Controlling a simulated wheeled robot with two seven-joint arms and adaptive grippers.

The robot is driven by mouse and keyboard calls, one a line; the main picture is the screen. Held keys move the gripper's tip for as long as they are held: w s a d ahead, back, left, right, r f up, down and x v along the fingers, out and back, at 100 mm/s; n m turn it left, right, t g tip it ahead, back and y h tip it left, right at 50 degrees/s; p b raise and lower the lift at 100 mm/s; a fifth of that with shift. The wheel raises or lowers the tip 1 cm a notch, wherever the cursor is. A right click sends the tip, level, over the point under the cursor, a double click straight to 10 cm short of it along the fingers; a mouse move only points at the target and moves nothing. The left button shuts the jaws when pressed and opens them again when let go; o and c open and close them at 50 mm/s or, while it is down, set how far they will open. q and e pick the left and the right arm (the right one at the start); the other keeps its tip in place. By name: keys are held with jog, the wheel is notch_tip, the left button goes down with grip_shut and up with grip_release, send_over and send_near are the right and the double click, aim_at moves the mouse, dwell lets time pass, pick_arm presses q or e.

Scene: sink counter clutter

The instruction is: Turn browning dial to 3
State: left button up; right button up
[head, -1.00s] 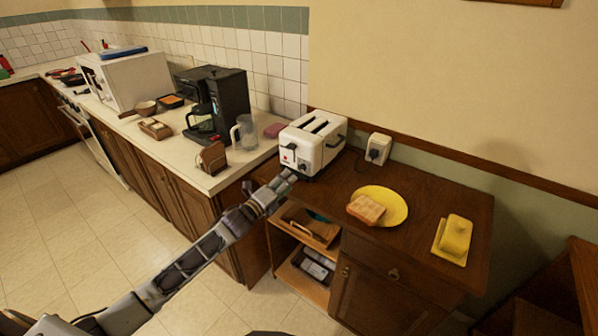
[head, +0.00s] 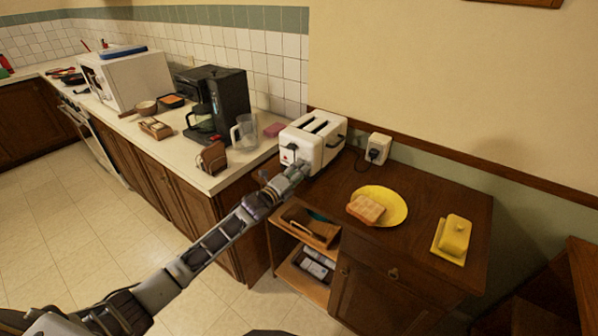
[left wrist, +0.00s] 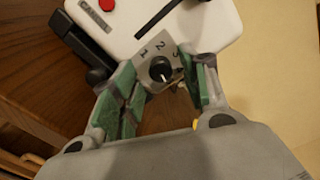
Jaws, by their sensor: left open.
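The white toaster (head: 312,142) stands on the dark wooden cabinet, its two slots on top. In the left wrist view the toaster (left wrist: 205,22) shows its end face with a grey panel and a black browning dial (left wrist: 161,69). The numbers 1, 2 and 3 are marked around the dial, and a light pointer mark shows at its lower edge. My left gripper (head: 300,166) is at the toaster's near end. In the left wrist view its green-padded fingers (left wrist: 166,88) are open, one on each side of the dial; contact cannot be told. My right gripper is not in view.
A yellow plate (head: 394,205) with bread (head: 366,209) and a yellow butter dish (head: 456,236) sit right of the toaster on the cabinet top (head: 420,190). A coffee maker (head: 228,100) and clear jug (head: 244,132) stand on the left counter. A wall socket (head: 378,148) is behind.

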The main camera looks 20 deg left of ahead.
pick_arm(q)
jog(key=shift+w+d, duration=0.15)
jog(key=shift+w, duration=0.25)
jog(key=shift+c, duration=0.4)
grip_shut()
